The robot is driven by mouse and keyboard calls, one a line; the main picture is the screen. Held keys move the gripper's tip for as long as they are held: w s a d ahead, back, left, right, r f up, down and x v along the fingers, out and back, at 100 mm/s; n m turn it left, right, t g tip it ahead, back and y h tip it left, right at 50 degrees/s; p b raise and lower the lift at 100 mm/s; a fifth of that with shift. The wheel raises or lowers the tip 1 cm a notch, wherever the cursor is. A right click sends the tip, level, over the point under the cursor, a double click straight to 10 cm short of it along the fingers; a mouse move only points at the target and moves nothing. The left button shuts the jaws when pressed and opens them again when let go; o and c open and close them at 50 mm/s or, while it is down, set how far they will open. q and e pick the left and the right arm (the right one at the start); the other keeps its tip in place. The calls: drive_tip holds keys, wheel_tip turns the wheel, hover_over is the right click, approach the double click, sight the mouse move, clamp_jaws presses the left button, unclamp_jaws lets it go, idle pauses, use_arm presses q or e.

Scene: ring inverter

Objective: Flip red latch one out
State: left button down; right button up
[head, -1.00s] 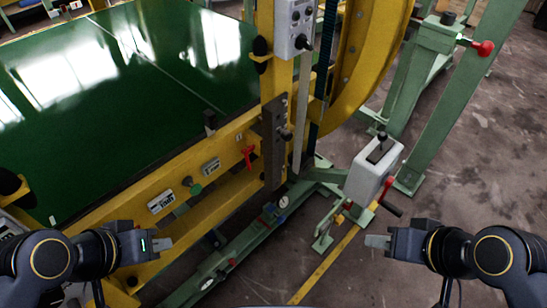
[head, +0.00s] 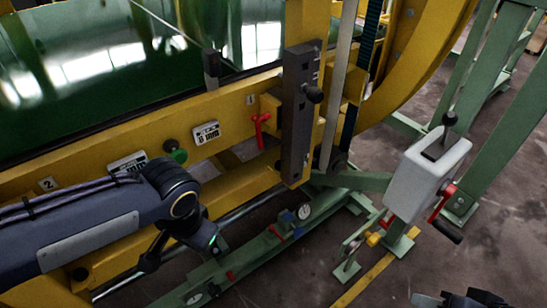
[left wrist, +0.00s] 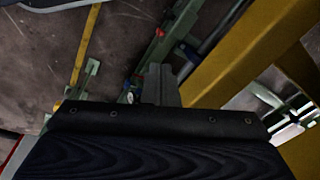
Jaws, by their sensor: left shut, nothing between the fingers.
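The red latch (head: 261,130) is a small red T-shaped handle on the yellow frame, below the "1" label (head: 251,99) and left of a dark grey upright plate. Its stem hangs roughly downward. My left gripper (head: 221,250) is below and left of the latch, apart from it, in front of the yellow beam. Its fingers (left wrist: 166,86) look shut and empty in the left wrist view, where the latch does not show. My right gripper (head: 425,299) is only partly in view at the bottom right edge, far from the latch; its jaw opening is unclear.
The grey upright plate (head: 297,115) with a black knob stands right beside the latch. A green knob (head: 175,151) and a counter (head: 206,132) sit left of it. A white lever box (head: 427,176) stands at the right. A green floor rail (head: 262,250) runs below.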

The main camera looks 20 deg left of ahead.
use_arm(q)
drive_tip(key=w+r+m+y, duration=0.1)
drive_tip(key=w+m+y, duration=0.2)
drive_tip(key=w+y, duration=0.35)
drive_tip(key=w+d+r+m+t+y, duration=0.2)
drive_tip(key=w+d+r+t, duration=0.1)
drive_tip(key=w+d+t, duration=0.3)
drive_tip(key=w+d+r+m+t+y, duration=0.2)
drive_tip(key=w+d+t, duration=0.4)
drive_tip(key=d, duration=0.3)
drive_tip(key=shift+d+r+y, duration=0.4)
drive_tip(key=shift+r+y, duration=0.25)
drive_tip(key=shift+r, duration=0.2)
drive_tip(key=b+x, duration=0.1)
drive_tip(key=x, duration=0.9)
drive_tip(key=shift+f, duration=0.1)
